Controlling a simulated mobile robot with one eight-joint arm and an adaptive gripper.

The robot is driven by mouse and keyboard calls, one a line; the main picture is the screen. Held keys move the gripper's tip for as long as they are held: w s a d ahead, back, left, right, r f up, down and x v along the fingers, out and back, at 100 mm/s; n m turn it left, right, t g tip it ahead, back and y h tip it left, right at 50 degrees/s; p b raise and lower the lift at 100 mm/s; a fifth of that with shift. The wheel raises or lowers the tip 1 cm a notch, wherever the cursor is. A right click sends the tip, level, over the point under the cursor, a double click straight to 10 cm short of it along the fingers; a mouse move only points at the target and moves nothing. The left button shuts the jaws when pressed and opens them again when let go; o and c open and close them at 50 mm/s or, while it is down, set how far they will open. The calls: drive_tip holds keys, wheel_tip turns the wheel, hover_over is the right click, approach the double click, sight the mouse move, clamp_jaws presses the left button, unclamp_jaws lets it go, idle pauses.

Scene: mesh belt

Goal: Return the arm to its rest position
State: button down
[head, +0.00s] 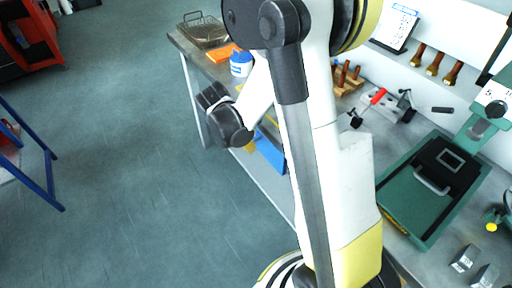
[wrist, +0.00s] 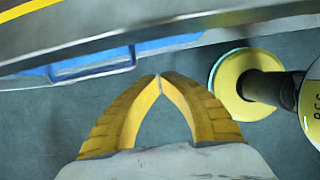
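My arm rises through the middle of the head view and bends over the near edge of the workbench (head: 258,186). My gripper (wrist: 160,80) shows in the wrist view with its two yellow fingers curved in and their tips together. Nothing shows between them. The gripper hangs beside the bench, over the floor, with the bench edge (wrist: 190,28) across the top of the wrist view. In the head view, my arm and wrist hide most of the gripper.
A blue bin (head: 270,152) sits by the bench's near side, close to my wrist. On the bench are a wire basket (head: 203,30), a blue-and-white tub (head: 240,65) and a green machine (head: 432,190). A blue frame (head: 38,150) stands at left. Open floor (head: 120,150) lies between.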

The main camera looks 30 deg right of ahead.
drive_tip(key=p+v, duration=0.1)
drive_tip(key=v, duration=0.3)
drive_tip(key=shift+w+a+r, duration=0.1)
drive_tip(key=shift+r, duration=0.15)
